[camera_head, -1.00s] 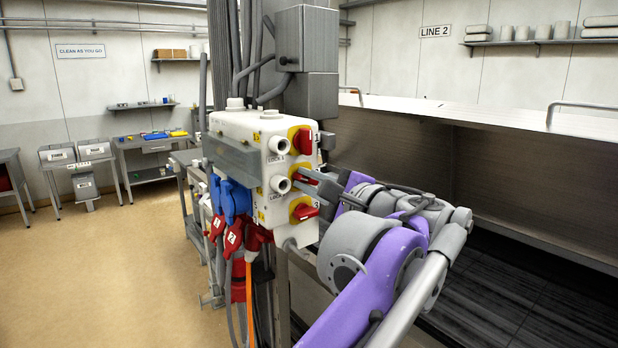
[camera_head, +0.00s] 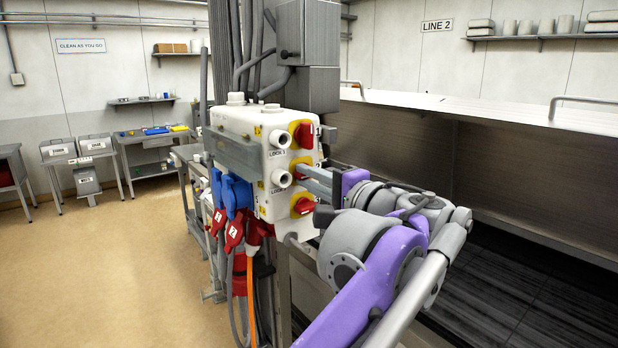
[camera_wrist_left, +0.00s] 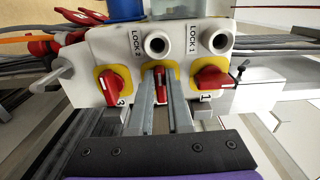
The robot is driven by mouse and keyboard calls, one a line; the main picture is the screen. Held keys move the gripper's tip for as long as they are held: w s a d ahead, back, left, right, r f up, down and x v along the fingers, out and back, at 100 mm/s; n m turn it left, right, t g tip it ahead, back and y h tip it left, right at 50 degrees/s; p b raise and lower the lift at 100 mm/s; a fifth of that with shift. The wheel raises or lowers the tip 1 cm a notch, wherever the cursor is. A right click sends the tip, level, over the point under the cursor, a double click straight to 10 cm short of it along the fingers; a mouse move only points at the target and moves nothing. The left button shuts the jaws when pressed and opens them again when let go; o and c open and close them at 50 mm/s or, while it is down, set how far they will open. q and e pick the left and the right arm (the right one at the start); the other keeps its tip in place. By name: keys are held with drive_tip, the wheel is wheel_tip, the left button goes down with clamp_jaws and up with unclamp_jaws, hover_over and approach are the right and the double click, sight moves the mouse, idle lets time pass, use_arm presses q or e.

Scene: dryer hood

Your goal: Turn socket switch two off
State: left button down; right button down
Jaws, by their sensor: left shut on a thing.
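The white socket box (camera_head: 240,125) shows three red rotary switches on yellow plates, one above another. Switch two (camera_head: 302,168) is the middle one, between switch one (camera_head: 303,134) and switch three (camera_head: 304,205). My left gripper (camera_head: 312,178) reaches it from the right. In the left wrist view, the gripper (camera_wrist_left: 161,100) has its fingers on both sides of the red handle of switch two (camera_wrist_left: 160,84) and is shut on it. That handle lies in line with the fingers. The handle of switch one (camera_wrist_left: 212,80) lies crosswise there; the handle of switch three (camera_wrist_left: 111,88) is slanted lengthwise. My right gripper is not visible.
Two round lock knobs (camera_head: 281,178) stick out left of the switches. Blue plugs (camera_head: 237,195) and red plugs (camera_head: 234,236) hang below the box with cables. A metal hood counter (camera_head: 440,130) stands behind my arm. The floor at left is open.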

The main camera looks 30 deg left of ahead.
use_arm(q)
drive_tip(key=c, duration=0.9)
unclamp_jaws()
drive_tip(key=shift+o, duration=0.2)
drive_tip(key=shift+d, duration=0.1)
drive_tip(key=b+v, duration=0.1)
drive_tip(key=v, duration=0.9)
drive_tip(key=shift+s+d, duration=0.2)
drive_tip(key=shift+d, duration=0.05)
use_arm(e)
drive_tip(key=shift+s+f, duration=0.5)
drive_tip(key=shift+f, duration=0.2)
